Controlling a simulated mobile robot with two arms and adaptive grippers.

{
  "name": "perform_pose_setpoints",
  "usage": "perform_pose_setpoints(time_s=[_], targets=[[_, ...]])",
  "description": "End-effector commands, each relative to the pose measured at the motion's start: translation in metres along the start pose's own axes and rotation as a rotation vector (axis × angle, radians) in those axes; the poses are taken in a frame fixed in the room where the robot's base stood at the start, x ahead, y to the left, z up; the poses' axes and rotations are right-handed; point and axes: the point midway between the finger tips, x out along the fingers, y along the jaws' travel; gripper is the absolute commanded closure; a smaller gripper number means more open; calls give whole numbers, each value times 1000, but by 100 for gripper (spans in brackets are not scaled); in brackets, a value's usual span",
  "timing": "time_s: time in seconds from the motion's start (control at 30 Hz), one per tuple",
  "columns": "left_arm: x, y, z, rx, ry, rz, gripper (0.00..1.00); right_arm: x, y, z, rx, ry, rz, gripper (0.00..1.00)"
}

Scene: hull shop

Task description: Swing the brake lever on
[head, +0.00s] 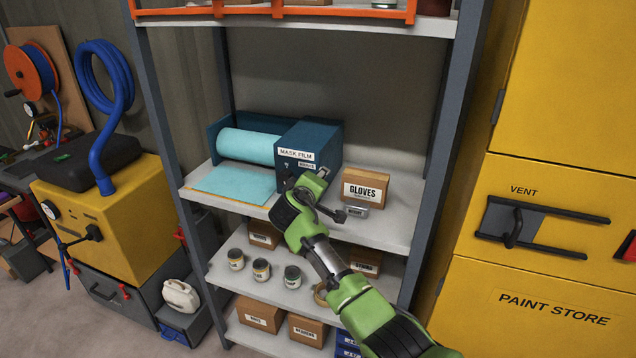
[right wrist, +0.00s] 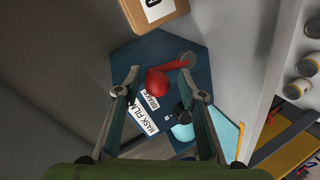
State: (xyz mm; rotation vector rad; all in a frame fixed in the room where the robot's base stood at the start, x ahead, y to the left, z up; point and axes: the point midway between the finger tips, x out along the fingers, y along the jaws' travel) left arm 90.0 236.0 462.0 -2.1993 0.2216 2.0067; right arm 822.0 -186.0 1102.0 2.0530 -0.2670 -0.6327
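The mask film dispenser (head: 322,148) is a dark blue box with a pale blue film roll (head: 250,146) on the middle shelf. Its labels read MASK FILM and BRAKE. In the right wrist view, the red brake lever (right wrist: 180,65) with its round red knob (right wrist: 157,85) stands out from the dispenser's face (right wrist: 150,50). My right gripper (head: 318,190) is close in front of that face and hides the lever in the head view. In the wrist view its open fingers (right wrist: 161,74) stand on both sides of the knob; contact cannot be told. My left gripper is out of view.
A GLOVES carton (head: 366,188) stands right of the dispenser. A film sheet (head: 233,185) lies on the shelf at left. Shelf posts (head: 448,150) and the yellow paint store (head: 530,170) are at right. Jars (head: 261,269) and cartons fill lower shelves.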

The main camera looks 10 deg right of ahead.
Motion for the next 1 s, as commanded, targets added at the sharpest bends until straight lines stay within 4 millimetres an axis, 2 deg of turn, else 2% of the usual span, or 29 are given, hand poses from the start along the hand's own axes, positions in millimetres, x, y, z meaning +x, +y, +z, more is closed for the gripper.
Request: perform_pose_setpoints(time_s=[0.17, 0.27, 0.37, 0.7, 0.83, 1.0], targets=[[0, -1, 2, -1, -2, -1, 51, -4, 1, 0, 1, 1, 2, 63], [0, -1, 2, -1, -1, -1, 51, -12, 0, -1, 2, 2, 1, 63], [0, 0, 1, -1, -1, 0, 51, -27, 0, -1, 2, 3, 0, 63], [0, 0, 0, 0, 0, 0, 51, -92, -2, -2, 2, 4, -1, 63], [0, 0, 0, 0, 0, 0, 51, -110, -2, -2, 0, 2, -1, 63], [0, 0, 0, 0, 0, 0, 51, -120, -2, -2, -1, 1, -1, 63]])
